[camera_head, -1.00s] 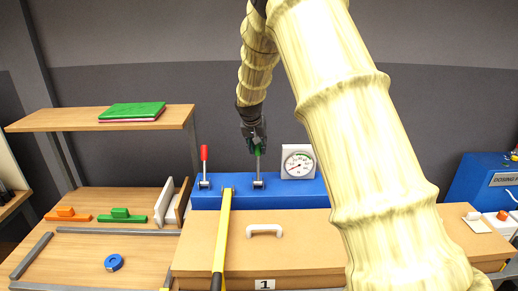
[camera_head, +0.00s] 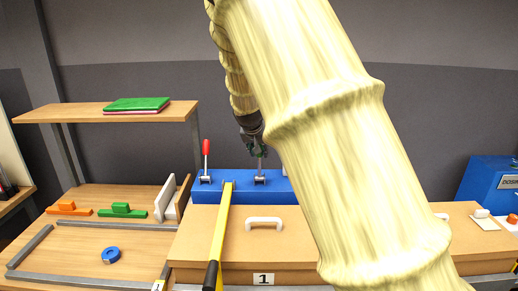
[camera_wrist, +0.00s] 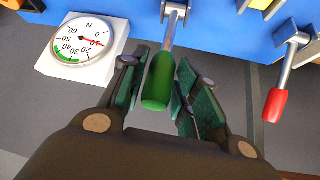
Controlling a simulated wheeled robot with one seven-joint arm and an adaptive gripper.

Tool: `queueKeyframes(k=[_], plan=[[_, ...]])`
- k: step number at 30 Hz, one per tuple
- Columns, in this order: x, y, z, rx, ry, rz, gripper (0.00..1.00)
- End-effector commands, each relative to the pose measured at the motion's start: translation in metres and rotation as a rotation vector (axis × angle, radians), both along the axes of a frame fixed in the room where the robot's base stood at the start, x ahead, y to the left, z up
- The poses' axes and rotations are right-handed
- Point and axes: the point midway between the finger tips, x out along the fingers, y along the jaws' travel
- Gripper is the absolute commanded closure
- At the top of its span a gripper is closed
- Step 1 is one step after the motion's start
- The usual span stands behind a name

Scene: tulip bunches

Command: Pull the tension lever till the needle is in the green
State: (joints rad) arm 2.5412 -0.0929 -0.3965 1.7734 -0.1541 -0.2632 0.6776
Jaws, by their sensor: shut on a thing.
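The green-handled lever (camera_wrist: 158,82) stands between the jaws of my gripper (camera_wrist: 166,72) in the wrist view, its steel shaft running to a bracket on the blue housing. My gripper (camera_head: 257,150) is shut on the handle; in the head view the handle is mostly hidden by the jaws. The round white gauge (camera_wrist: 83,42) shows in the wrist view; its red needle points near 10, and its green band lies around 30 to 50, away from the needle. In the head view my arm hides the gauge.
A red-handled lever (camera_head: 206,148) stands upright left of the gripped one on the blue housing (camera_head: 240,192). A shelf with a green book (camera_head: 136,104) is at left.

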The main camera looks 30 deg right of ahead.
Motion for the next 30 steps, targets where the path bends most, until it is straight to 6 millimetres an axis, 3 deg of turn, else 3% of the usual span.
queueKeyframes(k=[9, 25, 26, 28, 30], plan=[[-0.017, 0.008, -0.007, 0.001, 0.009, -0.002, 1.00], [-0.019, 0.009, -0.006, 0.000, 0.007, -0.002, 1.00], [-0.019, 0.009, -0.006, 0.000, 0.007, -0.002, 0.64], [-0.018, 0.009, -0.006, 0.001, 0.006, -0.002, 0.51], [-0.018, 0.009, -0.005, 0.000, 0.004, -0.002, 0.49]])
